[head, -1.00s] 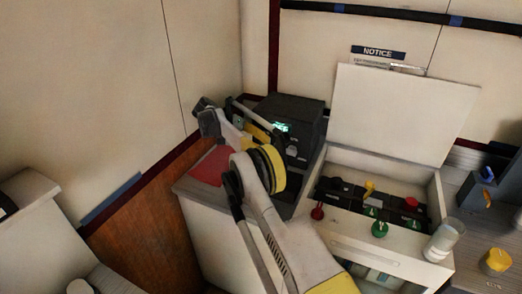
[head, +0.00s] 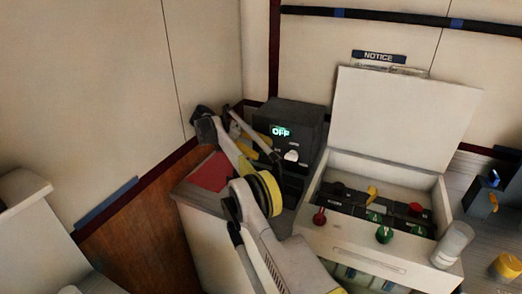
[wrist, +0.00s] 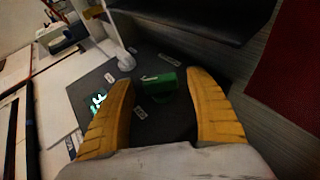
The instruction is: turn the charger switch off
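The charger is a black box (head: 290,115) in the back corner. Its green display (head: 281,131) reads OFF, and a white knob (head: 291,156) sits below it. In the wrist view the charger's dark face (wrist: 165,123) carries the lit display (wrist: 97,102), the white knob (wrist: 125,60) and a green switch (wrist: 158,85) with a white mark. My gripper (wrist: 165,82) is open, its yellow fingers apart on either side of the green switch. I see no finger clearly touching it. In the head view the arm partly hides the charger's lower left.
An open white box (head: 390,255) with red, yellow and green knobs stands to the right, its lid (head: 405,120) raised. A clear jar (head: 454,245) stands at its right front corner. A red sheet (head: 210,172) lies left of the charger. Walls close the corner behind.

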